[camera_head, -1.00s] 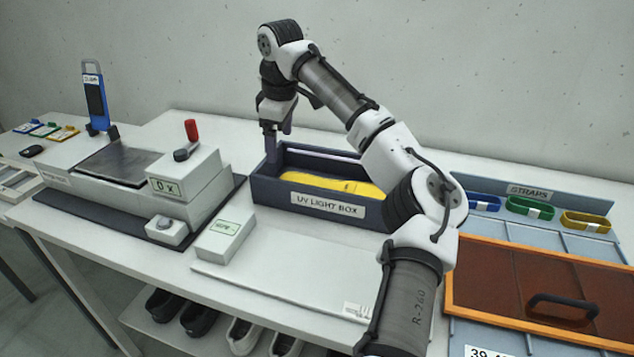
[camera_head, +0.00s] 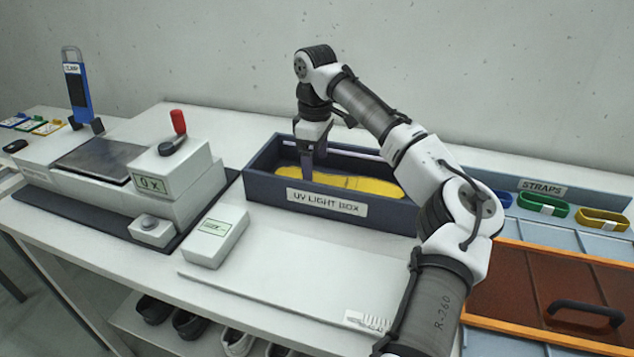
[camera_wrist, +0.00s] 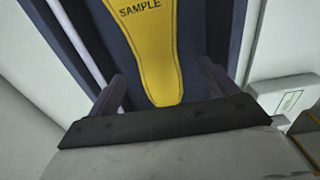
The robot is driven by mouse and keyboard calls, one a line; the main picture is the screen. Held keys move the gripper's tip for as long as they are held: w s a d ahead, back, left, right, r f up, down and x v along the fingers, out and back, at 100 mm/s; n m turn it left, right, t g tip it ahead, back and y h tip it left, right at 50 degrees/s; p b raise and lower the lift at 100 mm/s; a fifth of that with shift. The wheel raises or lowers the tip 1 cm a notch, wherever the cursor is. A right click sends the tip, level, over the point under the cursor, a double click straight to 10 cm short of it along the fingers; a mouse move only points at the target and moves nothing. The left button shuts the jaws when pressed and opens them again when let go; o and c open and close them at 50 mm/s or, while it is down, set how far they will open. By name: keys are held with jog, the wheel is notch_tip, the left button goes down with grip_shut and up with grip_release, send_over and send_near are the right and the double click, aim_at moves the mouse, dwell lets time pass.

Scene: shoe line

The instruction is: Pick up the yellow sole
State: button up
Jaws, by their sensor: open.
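The yellow sole (camera_head: 352,183) lies flat inside the dark UV light box (camera_head: 262,182). In the wrist view the sole (camera_wrist: 150,45) carries the word SAMPLE, and its narrow end points toward my gripper. My gripper (camera_head: 314,172) is over the left part of the box, pointing down, with its fingertips low near the sole. In the wrist view the open fingers (camera_wrist: 162,92) stand on either side of the sole's narrow end, with gaps on both sides. Whether the tips touch the sole or the box floor cannot be told.
A grey press with a red-knobbed lever (camera_head: 178,122) stands left of the box. A small white unit with a green display (camera_head: 216,236) is in front. The straps tray (camera_head: 541,187) and an orange-framed lid (camera_head: 560,290) are at the right.

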aim_at(317, 179)
jog(key=shift+w+d+f+p, duration=0.1)
jog(key=shift+f+p, duration=0.2)
jog(key=shift+f, duration=2)
jog(key=c, duration=1.2)
